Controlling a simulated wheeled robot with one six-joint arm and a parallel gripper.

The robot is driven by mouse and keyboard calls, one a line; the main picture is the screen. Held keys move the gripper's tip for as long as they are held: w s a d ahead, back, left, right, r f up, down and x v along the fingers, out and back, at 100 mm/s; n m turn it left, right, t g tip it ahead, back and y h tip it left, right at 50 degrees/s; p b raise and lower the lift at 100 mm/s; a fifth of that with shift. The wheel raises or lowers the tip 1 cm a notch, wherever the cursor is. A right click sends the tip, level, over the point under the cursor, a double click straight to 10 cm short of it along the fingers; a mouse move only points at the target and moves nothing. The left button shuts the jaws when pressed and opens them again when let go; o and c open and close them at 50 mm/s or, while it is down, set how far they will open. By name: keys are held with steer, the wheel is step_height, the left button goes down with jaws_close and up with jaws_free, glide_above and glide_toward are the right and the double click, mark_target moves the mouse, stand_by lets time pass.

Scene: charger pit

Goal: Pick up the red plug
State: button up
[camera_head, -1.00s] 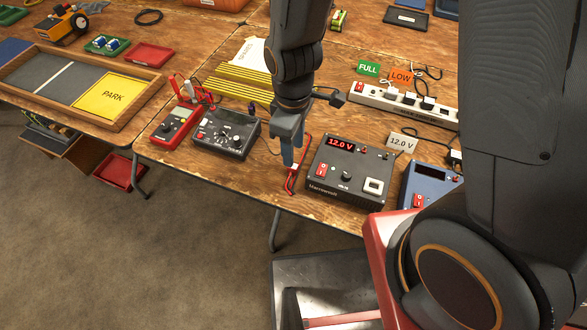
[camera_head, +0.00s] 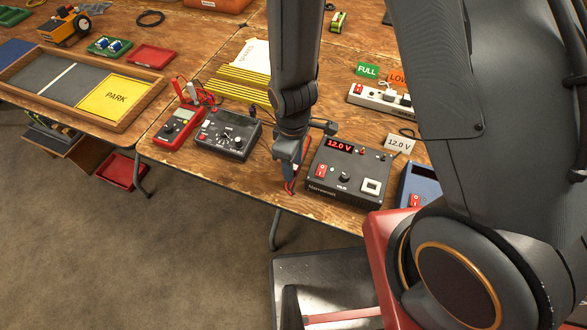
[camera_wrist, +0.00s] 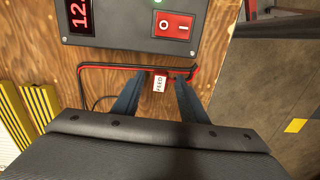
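A red and black lead (camera_wrist: 110,68) lies on the wood beside the bench supply, with a white FEED tag (camera_wrist: 160,86) on it. Its red end (camera_wrist: 192,71) is near the table edge; I cannot clearly make out the plug's shape there. In the head view a bit of red (camera_head: 290,186) shows by my fingers, mostly hidden. My gripper (camera_wrist: 159,84) is open, with the tag seen between its two blue-grey fingers and the red end just past the right fingertip. In the head view my gripper (camera_head: 288,178) points down just left of the supply.
The black bench supply (camera_head: 350,173) reads 12.0 V and stands close to the right. A black meter box (camera_head: 228,134) and a red multimeter (camera_head: 180,127) stand to the left. A blue box (camera_head: 415,185) is further right. The table's front edge is close.

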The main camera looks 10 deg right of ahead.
jaws_close()
steer(key=shift+r, duration=0.1)
stand_by(0.3)
step_height(320, 180, up, 10)
steer(key=b, duration=0.1)
steer(key=shift+b, duration=0.3)
